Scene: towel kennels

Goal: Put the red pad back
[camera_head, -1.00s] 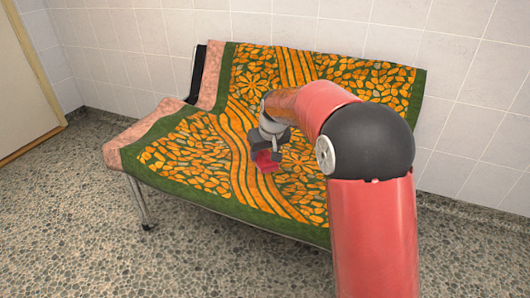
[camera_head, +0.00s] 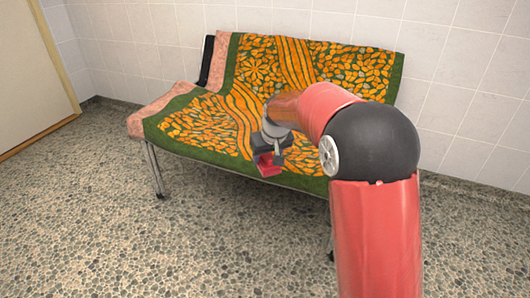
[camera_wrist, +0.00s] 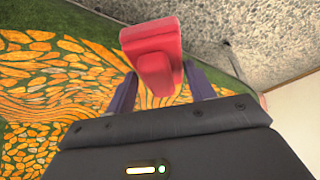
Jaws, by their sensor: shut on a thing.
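The red pad (camera_head: 267,164) is in my gripper (camera_head: 270,157), over the front part of the towel-covered bench in the head view. In the wrist view the red pad (camera_wrist: 155,55) sits between the two dark fingers of my gripper (camera_wrist: 160,88). It looks like a thick block with a smaller step on it. My gripper is shut on it. From these views I cannot tell how far the pad is above the towel.
The bench is draped with an orange and green patterned towel (camera_head: 200,127) over a pink cloth (camera_head: 150,116). Tiled walls (camera_head: 155,40) stand behind it. A door (camera_head: 28,75) is at the left. The pebbled floor (camera_head: 90,210) is clear in front.

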